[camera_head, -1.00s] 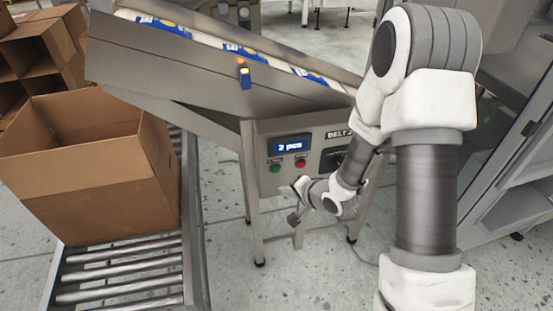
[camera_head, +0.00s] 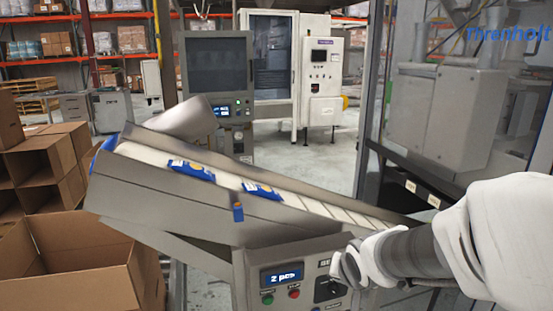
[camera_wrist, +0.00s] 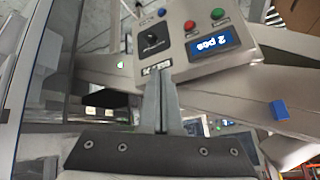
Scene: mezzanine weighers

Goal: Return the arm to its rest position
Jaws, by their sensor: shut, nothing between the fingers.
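My gripper (camera_wrist: 160,75) shows in the wrist view with its two grey fingers together and nothing between them. Its tips point toward the belt control box (camera_wrist: 195,35), which appears upside down there. In the head view my white and dark arm (camera_head: 430,255) reaches in from the lower right, its far end in front of the right part of the control box. The fingers cannot be made out in the head view.
An inclined belt (camera_head: 290,203) carries blue-and-white packets (camera_head: 190,169). An open cardboard box (camera_head: 70,265) stands at lower left, with more cartons (camera_head: 45,160) behind. A grey-framed machine (camera_head: 445,115) stands close on the right. Open floor (camera_head: 330,160) shows beyond the belt.

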